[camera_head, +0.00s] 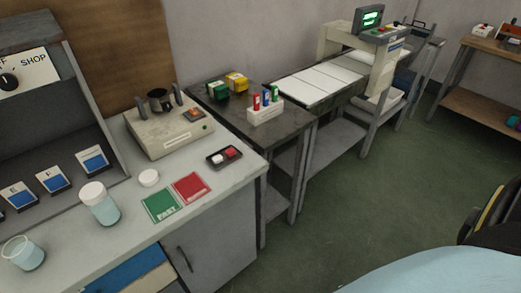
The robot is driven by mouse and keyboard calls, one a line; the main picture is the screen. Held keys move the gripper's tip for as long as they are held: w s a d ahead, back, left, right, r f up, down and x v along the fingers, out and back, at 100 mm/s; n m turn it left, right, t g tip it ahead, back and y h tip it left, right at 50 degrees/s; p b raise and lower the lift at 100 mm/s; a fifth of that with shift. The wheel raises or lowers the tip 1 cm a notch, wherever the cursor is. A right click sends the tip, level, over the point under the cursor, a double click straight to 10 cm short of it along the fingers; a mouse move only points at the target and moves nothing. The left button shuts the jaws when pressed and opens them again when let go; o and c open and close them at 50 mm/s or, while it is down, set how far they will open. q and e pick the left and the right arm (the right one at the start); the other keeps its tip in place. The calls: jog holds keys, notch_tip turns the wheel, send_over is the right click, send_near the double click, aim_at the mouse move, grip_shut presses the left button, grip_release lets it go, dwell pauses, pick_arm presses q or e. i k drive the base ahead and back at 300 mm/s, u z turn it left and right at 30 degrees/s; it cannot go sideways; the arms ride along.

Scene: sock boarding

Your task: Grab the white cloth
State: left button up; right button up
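I see nothing that I can surely call a white cloth. Flat white panels (312,85) lie in a row along the top of a long metal bench, and I cannot tell whether they are cloth. A pale, flat item (384,101) sits lower down under the machine at the bench's far end, too small to make out. Neither of my grippers shows in this view.
A grey counter (225,178) at the left holds a jar with a white lid (100,203), a beaker (22,252), a beige device (170,128) and green and red cards. A dark table (285,130) stands beside it. Green floor (340,205) is open in the middle.

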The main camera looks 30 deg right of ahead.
aim_at(217, 160)
jog(key=z, duration=2.3)
jog(key=i, duration=1.25)
jog(key=u, duration=2)
